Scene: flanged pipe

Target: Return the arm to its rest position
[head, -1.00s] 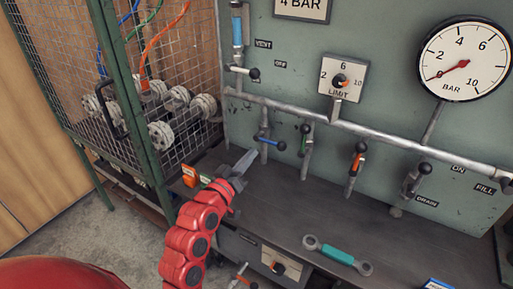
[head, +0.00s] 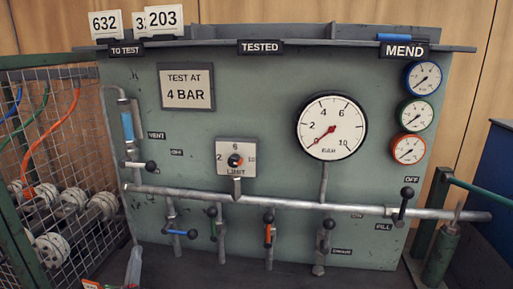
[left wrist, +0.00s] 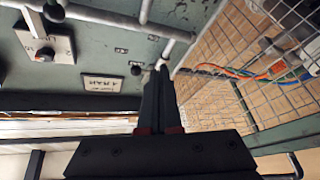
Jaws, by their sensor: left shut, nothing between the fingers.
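My left gripper (head: 134,266) shows only by its grey fingertips at the bottom left of the head view, in front of the panel and near the mesh cage. Its arm is out of the picture below. In the left wrist view my left gripper (left wrist: 160,72) has its dark fingers together, shut with nothing between them. My right gripper is in neither view.
The green panel (head: 250,110) carries a pipe (head: 290,203) with several valve levers, a large gauge (head: 331,126) and a limit dial (head: 235,160). The mesh cage (head: 75,150) stands at the left. A green hand pump (head: 440,252) stands at the right.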

